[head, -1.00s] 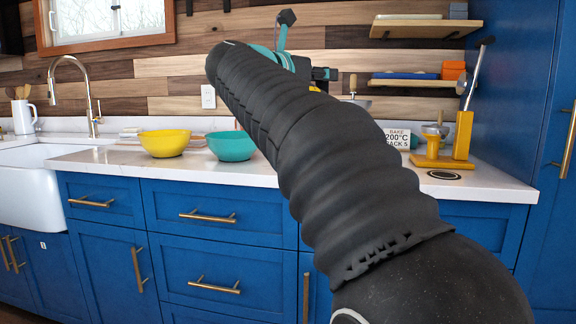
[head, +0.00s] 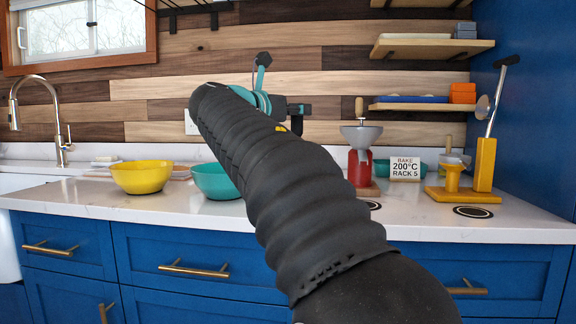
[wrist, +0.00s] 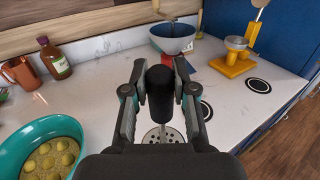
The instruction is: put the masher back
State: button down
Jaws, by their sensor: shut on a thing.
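My gripper (wrist: 160,82) is shut on the black handle of the masher (wrist: 160,95). It holds the masher above the white counter, with the handle up and a perforated metal disc below, partly hidden by the handle and gripper. In the head view my arm hides the masher, and only part of the teal wrist area shows. A yellow stand (head: 463,196) with a short post and a tall block is at the right end of the counter. A black-handled tool with a round metal disc (head: 483,107) leans up from the tall block.
A teal bowl (wrist: 22,140) with several yellow lumps sits left of my gripper; a yellow bowl (head: 141,177) stands further left. A red stand (head: 360,172) with a grey bowl-shaped top and a sign (head: 405,168) stand ahead. A blue cabinet wall (head: 540,110) bounds the right.

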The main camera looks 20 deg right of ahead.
jog(key=w+d+f+b, duration=0.1)
jog(key=w+d+f, duration=0.1)
jog(key=w+f, duration=0.6)
jog(key=shift+w+d+f, duration=0.2)
jog(key=shift+f, duration=0.6)
jog(key=c, duration=0.9)
grip_release()
jog(key=shift+c, duration=0.2)
jog(key=shift+r, duration=0.1)
jog(key=v, duration=1.2)
jog(key=shift+b, duration=0.35)
